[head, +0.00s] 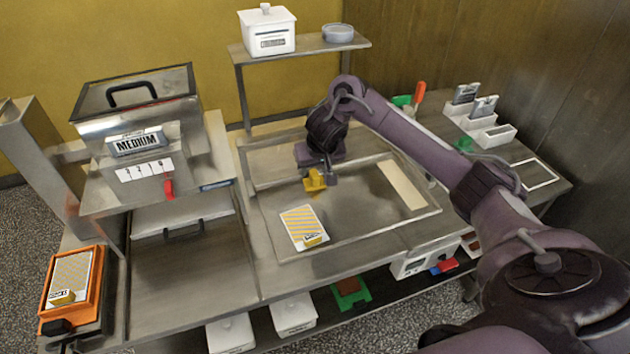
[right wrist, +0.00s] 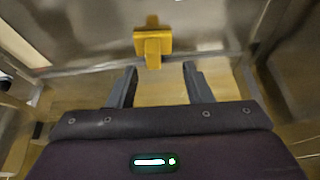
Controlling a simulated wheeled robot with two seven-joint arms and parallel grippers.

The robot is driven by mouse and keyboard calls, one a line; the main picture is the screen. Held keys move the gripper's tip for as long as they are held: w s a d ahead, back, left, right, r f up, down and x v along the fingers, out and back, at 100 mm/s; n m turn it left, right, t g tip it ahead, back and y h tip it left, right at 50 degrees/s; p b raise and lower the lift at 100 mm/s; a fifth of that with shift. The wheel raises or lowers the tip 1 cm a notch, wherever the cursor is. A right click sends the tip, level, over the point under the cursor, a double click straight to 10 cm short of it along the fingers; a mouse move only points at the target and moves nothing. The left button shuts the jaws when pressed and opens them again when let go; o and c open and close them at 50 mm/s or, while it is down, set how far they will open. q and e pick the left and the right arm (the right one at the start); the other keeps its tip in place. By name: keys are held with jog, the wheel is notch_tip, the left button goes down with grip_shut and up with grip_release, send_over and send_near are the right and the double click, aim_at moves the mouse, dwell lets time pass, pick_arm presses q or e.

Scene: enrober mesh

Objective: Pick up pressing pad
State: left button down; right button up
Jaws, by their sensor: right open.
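A yellow block with a raised grip, which looks like the pressing pad (head: 314,181), is at the sunken metal basin in the head view. It also shows in the right wrist view (right wrist: 152,42), just beyond the fingertips. My right gripper (head: 329,177) is close beside the pad and partly hides it. In the right wrist view my right gripper (right wrist: 160,69) is open with nothing between its fingers. Whether a finger touches the pad cannot be told. My left gripper is not in view.
A striped card (head: 302,222) lies at the basin's front left. An orange tray (head: 45,313) with another striped card is at far left. The steel machine (head: 140,135) stands left of the basin. White holders (head: 495,136) stand at right. The basin's middle is clear.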

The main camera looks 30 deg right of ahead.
aim_at(315, 175)
jog(key=shift+w+d+f+m+b, duration=0.15)
jog(key=shift+w+d+f+b, duration=0.15)
jog(key=shift+f+b, duration=0.35)
jog(key=shift+w+d+f+m+b, duration=0.2)
jog(key=shift+d+f+b, duration=0.15)
jog(key=shift+f+b, duration=0.2)
jog(key=x, duration=0.4)
jog(key=shift+w+d+f, duration=0.2)
jog(key=shift+w, duration=0.3)
jog(key=shift+c, duration=0.2)
grip_shut()
